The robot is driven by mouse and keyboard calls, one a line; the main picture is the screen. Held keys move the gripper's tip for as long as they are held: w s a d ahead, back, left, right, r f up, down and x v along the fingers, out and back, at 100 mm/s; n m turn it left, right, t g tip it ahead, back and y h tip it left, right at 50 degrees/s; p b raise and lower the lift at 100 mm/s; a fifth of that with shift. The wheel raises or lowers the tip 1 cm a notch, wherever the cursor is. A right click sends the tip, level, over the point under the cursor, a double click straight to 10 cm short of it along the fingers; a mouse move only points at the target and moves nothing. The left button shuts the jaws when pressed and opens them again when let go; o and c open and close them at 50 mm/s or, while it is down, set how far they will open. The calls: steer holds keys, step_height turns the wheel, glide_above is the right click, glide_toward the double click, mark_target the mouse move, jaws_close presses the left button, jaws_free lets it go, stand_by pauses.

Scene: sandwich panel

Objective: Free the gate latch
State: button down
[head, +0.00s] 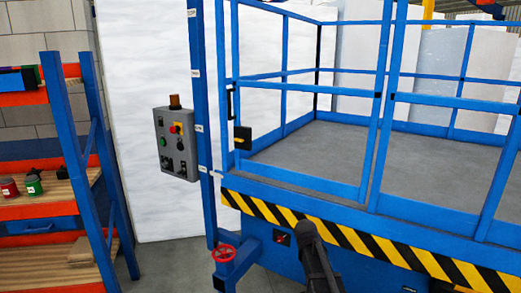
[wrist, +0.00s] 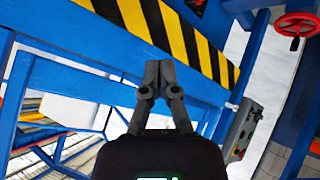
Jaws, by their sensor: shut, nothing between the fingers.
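The gate latch (head: 242,137) is a small black box with a yellow mark, on the left upright of the blue gate (head: 305,178) in the head view. A black handle stands just above it on the same upright. I cannot make out the latch in the wrist view. My gripper (wrist: 158,72) is shut and empty in the wrist view, its fingertips together in front of the blue frame and hazard stripes. In the head view a dark part of my arm rises from the bottom edge, below and right of the latch; the fingertips cannot be made out there.
A grey control box (head: 175,145) with a red button and amber lamp hangs left of the blue post (head: 201,110). A red handwheel (head: 223,253) sits low, below the striped platform edge (head: 350,238). An orange and blue shelf (head: 85,150) stands at the left.

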steer(key=s+f+m+g+y, duration=0.1)
steer(key=s+f+g, duration=0.1)
steer(key=s, duration=0.8)
steer(key=s+f+m+g, duration=0.1)
steer(key=s+g, duration=0.3)
steer(key=s, duration=0.5)
steer(key=s+f+m+g+y, duration=0.1)
steer(key=s+f+g, duration=0.2)
steer(key=s, duration=0.7)
steer(key=shift+s+a+y, duration=0.3)
steer(key=shift+a, duration=0.1)
steer(key=c, duration=1.4)
jaws_free()
